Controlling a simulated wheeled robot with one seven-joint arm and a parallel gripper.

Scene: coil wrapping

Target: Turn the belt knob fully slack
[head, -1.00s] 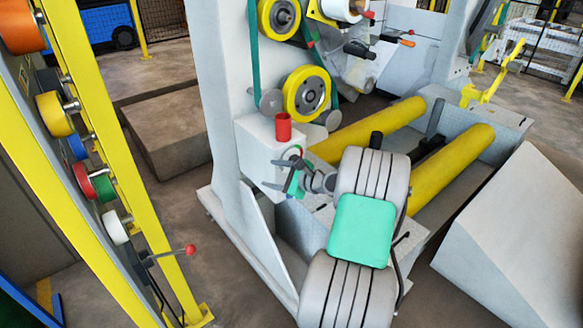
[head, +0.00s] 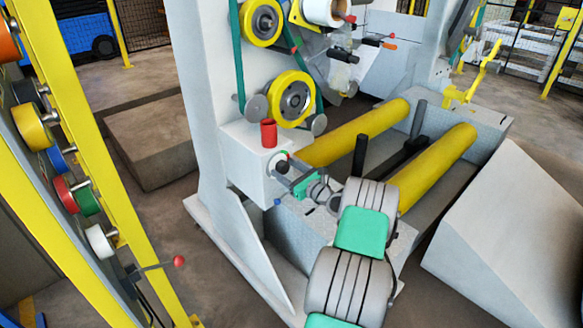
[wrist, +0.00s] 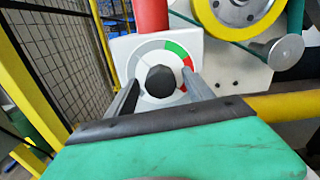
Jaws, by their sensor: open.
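The belt knob (wrist: 161,81) is black and faceted, set in a dial (wrist: 146,62) with grey, green and red arcs on a white plate. In the head view the knob (head: 282,167) sits on the front of a white box. My gripper (wrist: 160,79) is open, its fingers to the left and right of the knob in the wrist view. Whether the fingertips touch it or stop short cannot be told. In the head view my gripper (head: 283,181) is at the knob, partly covering the dial. No pointer mark on the knob is clear.
A red cylinder (head: 268,133) stands on the box above the knob. A yellow wheel (head: 290,99) and green belt (head: 238,50) are above it. Yellow rollers (head: 438,167) lie to the right. A yellow post with coloured rolls (head: 90,150) stands at the left.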

